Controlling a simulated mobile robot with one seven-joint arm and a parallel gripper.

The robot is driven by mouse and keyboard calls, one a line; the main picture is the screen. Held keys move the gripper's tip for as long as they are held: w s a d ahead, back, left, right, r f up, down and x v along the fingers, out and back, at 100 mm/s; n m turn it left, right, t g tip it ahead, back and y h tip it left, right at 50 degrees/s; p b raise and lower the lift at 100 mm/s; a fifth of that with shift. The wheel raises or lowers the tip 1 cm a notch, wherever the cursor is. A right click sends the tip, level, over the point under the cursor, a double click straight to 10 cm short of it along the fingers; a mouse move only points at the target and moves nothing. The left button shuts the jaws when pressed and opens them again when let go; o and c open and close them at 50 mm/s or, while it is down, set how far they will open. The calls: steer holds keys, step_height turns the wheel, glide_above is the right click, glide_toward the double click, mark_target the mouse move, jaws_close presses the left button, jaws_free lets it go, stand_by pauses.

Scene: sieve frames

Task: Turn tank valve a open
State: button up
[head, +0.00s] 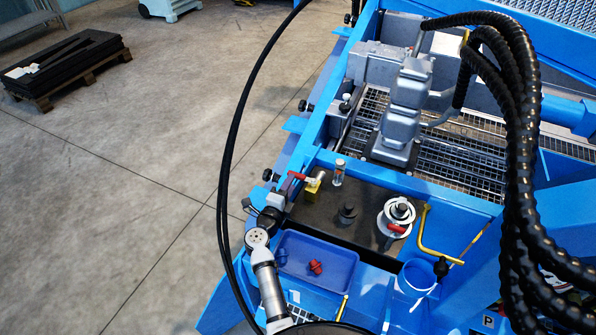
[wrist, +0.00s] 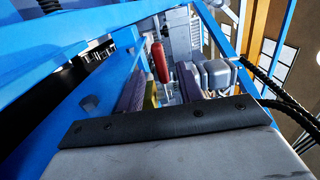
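A valve with a yellow body (head: 313,190) and a red lever handle (head: 299,175) stands at the left edge of the dark tank top. The red handle (wrist: 160,62) also shows in the wrist view, upright in the picture, with part of the yellow body (wrist: 150,96) below it. My gripper (head: 288,188) is just left of the valve. In the wrist view my gripper (wrist: 160,85) has its two purplish fingers apart, and the handle shows in the gap between them, farther off. I cannot tell whether a finger touches it. No label naming valve a is readable.
A white round fitting with a red handle (head: 397,229) stands right on the dark tank top (head: 350,234). A dark knob (head: 348,212) and a small clear cylinder (head: 338,173) stand nearby. A blue tray (head: 330,258) with red parts and a blue bucket (head: 416,278) are in front.

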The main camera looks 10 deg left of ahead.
steer(key=w+d, duration=0.1)
steer(key=w, duration=0.6)
jaws_close()
